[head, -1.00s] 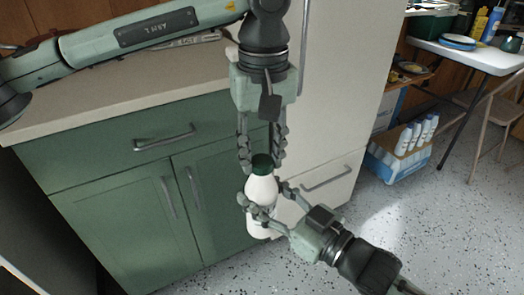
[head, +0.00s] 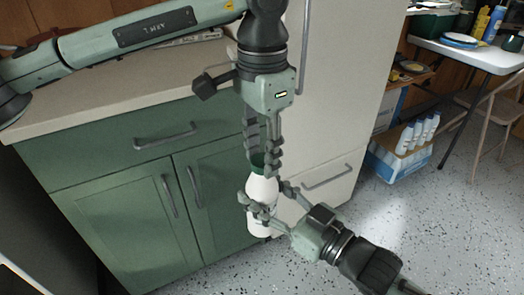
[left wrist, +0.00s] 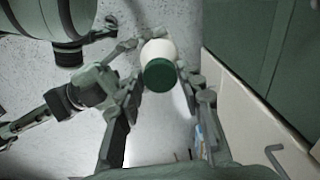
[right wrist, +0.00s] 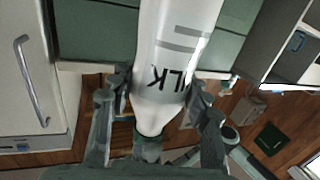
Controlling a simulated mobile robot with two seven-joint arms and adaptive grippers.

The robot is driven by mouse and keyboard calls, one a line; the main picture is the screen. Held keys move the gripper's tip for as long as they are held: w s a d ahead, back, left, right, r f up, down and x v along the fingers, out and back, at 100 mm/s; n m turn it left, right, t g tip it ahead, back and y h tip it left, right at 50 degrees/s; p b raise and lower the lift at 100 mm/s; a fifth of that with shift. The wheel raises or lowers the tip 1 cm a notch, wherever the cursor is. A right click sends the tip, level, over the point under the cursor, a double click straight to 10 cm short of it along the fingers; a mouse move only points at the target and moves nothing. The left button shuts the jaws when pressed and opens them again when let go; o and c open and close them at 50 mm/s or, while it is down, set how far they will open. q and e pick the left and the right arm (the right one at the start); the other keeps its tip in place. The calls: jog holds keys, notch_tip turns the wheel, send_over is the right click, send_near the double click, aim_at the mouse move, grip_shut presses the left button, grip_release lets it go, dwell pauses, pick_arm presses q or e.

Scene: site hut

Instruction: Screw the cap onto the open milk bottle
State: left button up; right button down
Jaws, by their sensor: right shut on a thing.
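The white milk bottle (head: 263,190) is upright in the air in front of the green cabinet. My right gripper (head: 265,203) is shut around its body; in the right wrist view the bottle (right wrist: 175,60) shows dark lettering between the fingers. The green cap (left wrist: 160,75) sits on top of the bottle's mouth; whether it is threaded down cannot be seen. My left gripper (head: 263,160) points down from above, one finger on each side of the cap. In the left wrist view its fingers stand apart, with a gap beside the cap, so it looks open.
The green cabinet (head: 120,220) with a pale countertop (head: 90,95) stands behind on the left, the cream fridge (head: 335,90) beside it. A blue box (head: 395,165) of white bottles is on the floor at right. A folding table (head: 470,55) stands beyond.

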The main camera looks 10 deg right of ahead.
pick_arm(q)
jog(key=shift+o, duration=1.4)
jog(key=shift+r, duration=0.1)
jog(key=shift+r, duration=2.2)
jog(key=shift+c, duration=0.5)
